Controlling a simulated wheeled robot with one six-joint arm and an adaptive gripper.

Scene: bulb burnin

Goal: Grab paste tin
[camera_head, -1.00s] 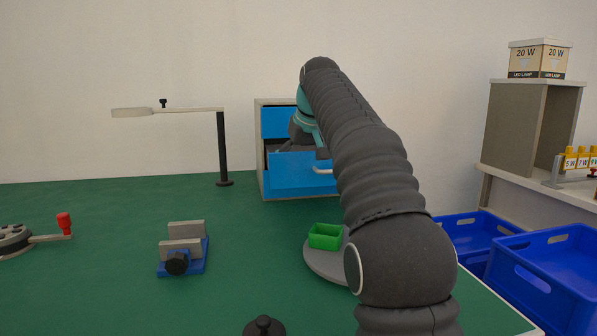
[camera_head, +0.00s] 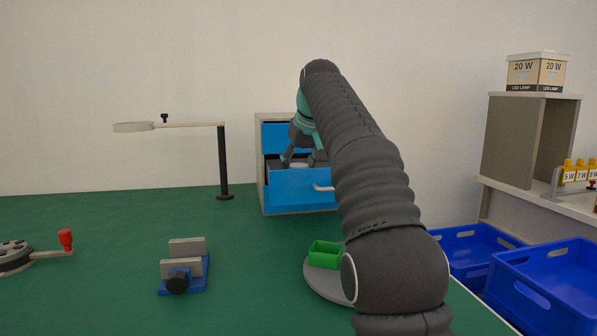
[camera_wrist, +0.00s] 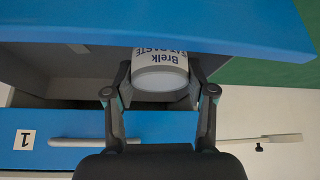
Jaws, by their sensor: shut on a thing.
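The paste tin (camera_wrist: 160,74) is a white round tin with dark lettering, upside down in the wrist view. My gripper (camera_wrist: 160,92) is shut on it, with one finger on each side. In the head view the tin (camera_head: 299,163) is a small pale patch between the fingers of my gripper (camera_head: 302,158), over the open lower drawer (camera_head: 300,189) of the blue-fronted cabinet. My arm hides part of the drawer. I cannot tell whether the tin still touches the drawer floor.
The upper drawer (camera_head: 276,138) is shut. A lamp-like stand (camera_head: 224,165) rises left of the cabinet. A green tray (camera_head: 325,254) on a grey disc and a blue-based vise (camera_head: 185,270) are on the green table. Blue crates (camera_head: 545,285) are at right.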

